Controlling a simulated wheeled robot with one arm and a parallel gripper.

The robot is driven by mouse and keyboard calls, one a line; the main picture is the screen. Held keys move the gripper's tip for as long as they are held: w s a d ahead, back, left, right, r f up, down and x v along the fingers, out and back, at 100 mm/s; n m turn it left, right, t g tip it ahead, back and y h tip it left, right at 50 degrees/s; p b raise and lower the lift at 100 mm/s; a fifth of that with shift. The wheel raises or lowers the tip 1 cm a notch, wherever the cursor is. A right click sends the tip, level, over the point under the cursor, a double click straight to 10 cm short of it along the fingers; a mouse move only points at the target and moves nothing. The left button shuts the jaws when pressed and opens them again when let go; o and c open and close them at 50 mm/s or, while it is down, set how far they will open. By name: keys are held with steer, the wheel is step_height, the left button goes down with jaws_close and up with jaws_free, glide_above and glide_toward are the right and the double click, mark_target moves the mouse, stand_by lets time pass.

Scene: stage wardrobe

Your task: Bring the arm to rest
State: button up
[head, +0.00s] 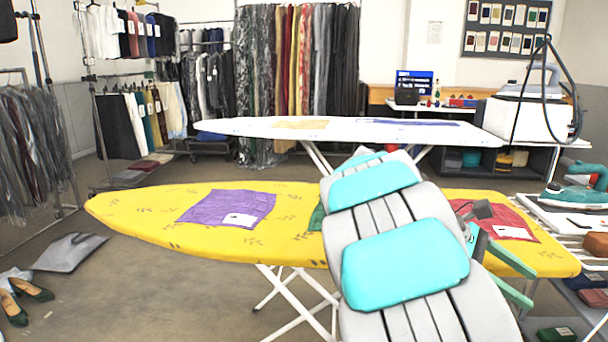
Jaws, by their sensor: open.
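My arm (405,265), grey with cyan panels, rises from the bottom edge in the head view and stands in front of the yellow ironing board. My gripper (525,284) shows partly at the arm's right side, with greenish fingers over the board's right part. It is open, and I see nothing between its fingers. Its base is partly hidden by the arm. I cannot tell whether the fingers touch the board.
The yellow ironing board (130,212) carries a purple cloth (215,207), a red cloth (515,226) and a mostly hidden green one. A white ironing board (240,126) stands behind. A teal iron (575,196) is at right. Shoes (32,290) lie on the left floor, which is largely open.

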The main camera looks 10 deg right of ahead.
steer(key=s+a+f+m+t+y, duration=0.2)
steer(key=s+a+f, duration=0.3)
steer(key=a, duration=0.4)
steer(key=s+a+f+m+t+y, duration=0.1)
steer(key=s+a+f+m+y, duration=0.1)
steer(key=s+a+f+y, duration=0.3)
steer(key=s+a+f+m+t+y, duration=0.2)
steer(key=s+a+f, duration=0.4)
steer(key=a, duration=0.7)
steer(key=shift+s+m+t+y, duration=0.3)
steer(key=shift+s+m+y, duration=0.3)
steer(key=shift+s+y, duration=0.1)
steer(key=shift+a, duration=0.1)
steer(key=shift+c, duration=0.4)
